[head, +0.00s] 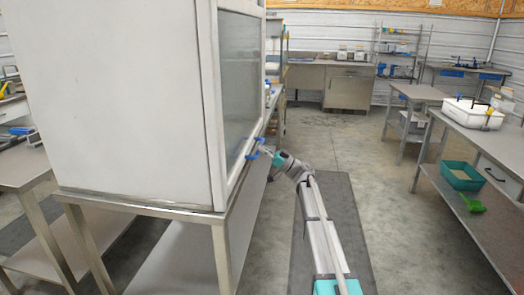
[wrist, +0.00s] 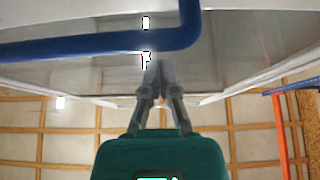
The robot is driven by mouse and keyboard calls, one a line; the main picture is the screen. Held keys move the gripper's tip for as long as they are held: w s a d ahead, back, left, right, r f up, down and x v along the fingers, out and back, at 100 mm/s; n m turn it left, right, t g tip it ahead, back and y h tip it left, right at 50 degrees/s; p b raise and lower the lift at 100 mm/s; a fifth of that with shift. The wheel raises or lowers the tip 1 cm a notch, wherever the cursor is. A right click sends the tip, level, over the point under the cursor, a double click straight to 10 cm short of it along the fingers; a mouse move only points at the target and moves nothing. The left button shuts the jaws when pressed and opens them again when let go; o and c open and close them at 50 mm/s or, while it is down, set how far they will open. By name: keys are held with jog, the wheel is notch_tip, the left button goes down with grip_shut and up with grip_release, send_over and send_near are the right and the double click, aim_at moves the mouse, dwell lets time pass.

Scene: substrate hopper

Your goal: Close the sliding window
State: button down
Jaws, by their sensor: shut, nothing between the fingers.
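The sliding window (head: 238,75) is a grey glass pane in a white frame on the right face of a large white cabinet (head: 130,100). I see it at a steep angle and cannot tell how far it is open. A blue handle (head: 253,155) sits low on the window side. In the wrist view the blue handle (wrist: 90,45) is a long bar with a bent end, crossing the upper left. My gripper (head: 270,158) is at the handle's right in the head view. Its fingers (wrist: 158,68) are shut and empty, close to the bar's bent end; contact cannot be told.
The cabinet stands on a metal table (head: 215,222). A right-hand bench (head: 460,135) holds a white container (head: 472,113), with a green bin (head: 461,176) and a green scoop (head: 471,203) on its lower shelf.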

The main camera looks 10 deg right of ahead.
jog(key=d+r+b+v, duration=0.1)
jog(key=b+v, duration=0.2)
jog(key=v, duration=0.6)
jog(key=shift+s+r+b, duration=0.2)
jog(key=shift+s+b, duration=0.05)
jog(key=shift+b, duration=0.1)
jog(key=shift+d, duration=0.1)
dwell(0.3)
